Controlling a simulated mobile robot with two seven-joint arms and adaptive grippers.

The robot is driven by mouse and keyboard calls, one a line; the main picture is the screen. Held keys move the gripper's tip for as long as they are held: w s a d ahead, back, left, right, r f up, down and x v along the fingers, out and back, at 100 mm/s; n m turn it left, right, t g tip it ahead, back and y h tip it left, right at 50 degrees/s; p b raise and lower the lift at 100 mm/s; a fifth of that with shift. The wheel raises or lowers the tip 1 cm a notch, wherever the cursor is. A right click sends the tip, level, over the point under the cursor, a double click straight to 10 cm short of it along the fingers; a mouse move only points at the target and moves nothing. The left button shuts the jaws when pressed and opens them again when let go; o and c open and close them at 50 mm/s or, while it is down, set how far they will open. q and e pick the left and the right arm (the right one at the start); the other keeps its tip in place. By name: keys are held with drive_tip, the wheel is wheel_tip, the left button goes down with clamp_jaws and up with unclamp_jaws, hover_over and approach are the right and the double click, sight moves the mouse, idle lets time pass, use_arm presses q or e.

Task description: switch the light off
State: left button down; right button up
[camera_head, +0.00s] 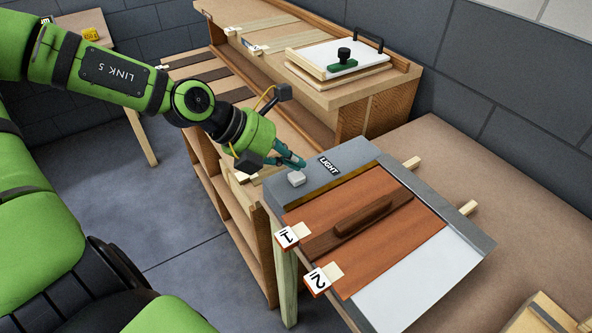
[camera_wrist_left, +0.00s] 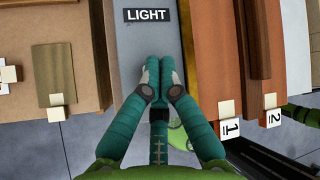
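A pale grey switch button (camera_head: 296,178) sits on the grey top of a cabinet, near its left edge. A black LIGHT label (camera_head: 328,166) lies beside it and also shows in the left wrist view (camera_wrist_left: 147,15). My left gripper (camera_head: 303,163) is just behind the button in the head view, its fingers together and nothing seen between them. In the left wrist view, the fingertips (camera_wrist_left: 153,62) point toward the label over the grey panel, and the button cannot be made out. Whether the fingers touch the panel or button is unclear. My right gripper is out of view.
Brown sliding panels (camera_head: 345,225) with a raised handle and tags 1 and 2 are right of the switch. A wooden shelf unit with a white board (camera_head: 335,58) stands behind. A small table with a yellow object (camera_head: 90,34) is at the far left.

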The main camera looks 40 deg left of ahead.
sight(292, 175)
use_arm(q)
drive_tip(key=shift+r, duration=0.3)
wheel_tip(292, 175, up, 6)
drive_tip(key=p, duration=0.3)
drive_tip(key=shift+f+p, duration=0.1)
drive_tip(key=shift+p, duration=0.2)
idle(0.5)
